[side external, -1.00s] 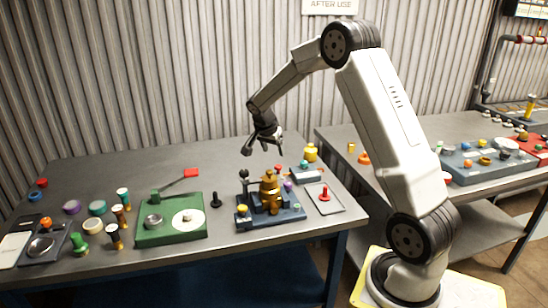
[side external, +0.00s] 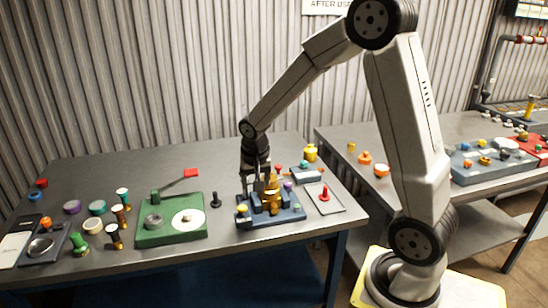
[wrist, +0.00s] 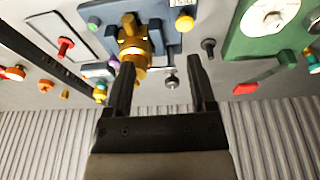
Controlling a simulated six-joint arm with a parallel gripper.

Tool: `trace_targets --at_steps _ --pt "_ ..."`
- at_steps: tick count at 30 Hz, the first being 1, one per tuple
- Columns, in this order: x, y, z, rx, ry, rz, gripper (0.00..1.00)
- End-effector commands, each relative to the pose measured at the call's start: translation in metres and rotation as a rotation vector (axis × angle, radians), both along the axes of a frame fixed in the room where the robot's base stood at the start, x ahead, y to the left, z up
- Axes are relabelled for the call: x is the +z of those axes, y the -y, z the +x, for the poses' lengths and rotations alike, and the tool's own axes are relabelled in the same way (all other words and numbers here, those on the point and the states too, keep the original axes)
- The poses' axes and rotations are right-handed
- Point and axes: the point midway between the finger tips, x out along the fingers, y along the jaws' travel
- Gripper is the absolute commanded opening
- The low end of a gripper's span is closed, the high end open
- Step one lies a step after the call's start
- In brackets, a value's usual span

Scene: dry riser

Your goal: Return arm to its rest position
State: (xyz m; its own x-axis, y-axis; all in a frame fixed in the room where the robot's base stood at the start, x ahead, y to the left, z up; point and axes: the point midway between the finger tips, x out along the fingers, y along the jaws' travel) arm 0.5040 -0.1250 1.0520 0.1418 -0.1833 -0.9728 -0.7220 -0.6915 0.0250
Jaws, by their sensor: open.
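My gripper (side external: 258,182) hangs from the arm and points down over the blue fixture (side external: 285,214) on the table. In the wrist view my gripper (wrist: 162,75) has its two dark fingers spread apart, with nothing held between them. The brass valve-like piece (side external: 271,190) stands on the blue fixture, partly behind the fingers in the side view. In the wrist view the brass piece (wrist: 132,42) shows beside the left fingertip; I cannot tell whether they touch. A small dark knob (wrist: 171,81) shows between the fingers.
A green fixture (side external: 172,234) with a red-tipped lever (side external: 191,173) stands left of the blue one. A black peg (side external: 215,200) stands between them. A tray with a red peg (side external: 325,192) lies right. The corrugated wall (side external: 150,80) is behind; the back left tabletop is clear.

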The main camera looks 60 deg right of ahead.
Motion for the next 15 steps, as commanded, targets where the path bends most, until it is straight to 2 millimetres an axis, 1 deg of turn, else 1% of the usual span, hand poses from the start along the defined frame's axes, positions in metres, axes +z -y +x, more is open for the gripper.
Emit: trace_targets --at_steps 1,3,5,9,12,15 --pt "0.0 -0.016 -0.009 0.076 -0.003 0.008 0.72" --pt "-0.002 -0.036 -0.021 0.184 -0.005 0.018 0.72" --pt "-0.004 -0.052 -0.033 0.275 -0.005 0.025 0.72" --pt "-0.009 -0.085 -0.061 0.482 -0.002 0.033 0.72" --pt "-0.012 -0.103 -0.081 0.61 0.002 0.033 0.72" --pt "-0.015 -0.115 -0.096 0.707 0.005 0.03 0.72"
